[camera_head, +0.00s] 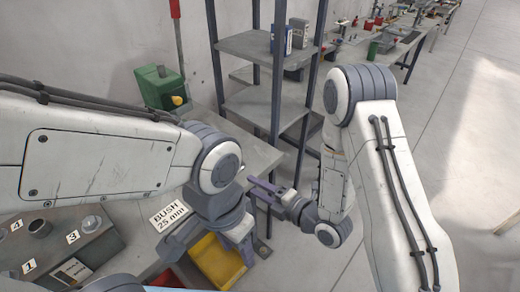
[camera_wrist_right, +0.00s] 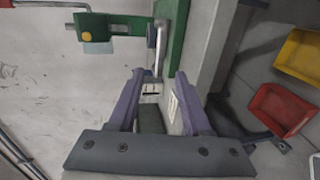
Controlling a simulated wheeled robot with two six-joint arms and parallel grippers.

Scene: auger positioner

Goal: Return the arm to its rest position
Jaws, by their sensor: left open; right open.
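My right gripper (camera_head: 264,187) is open, its two purple fingers pointing left beside the bench edge in the head view. In the right wrist view my right gripper (camera_wrist_right: 158,95) has its fingers apart, and nothing is gripped between them. My left gripper (camera_head: 238,238) is below the left arm's wrist, close above the yellow bin (camera_head: 216,262); its fingertips are hard to make out. Both arms are bent at the elbow and held out over the bench area.
A green machine (camera_head: 160,88) stands at the back left and shows in the wrist view (camera_wrist_right: 112,27). A grey shelf rack (camera_head: 262,48) stands behind the arms. A label reads BUSH 25 mm (camera_head: 169,214). A numbered fixture block (camera_head: 85,250) is at lower left. A red bin (camera_wrist_right: 280,108) shows right.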

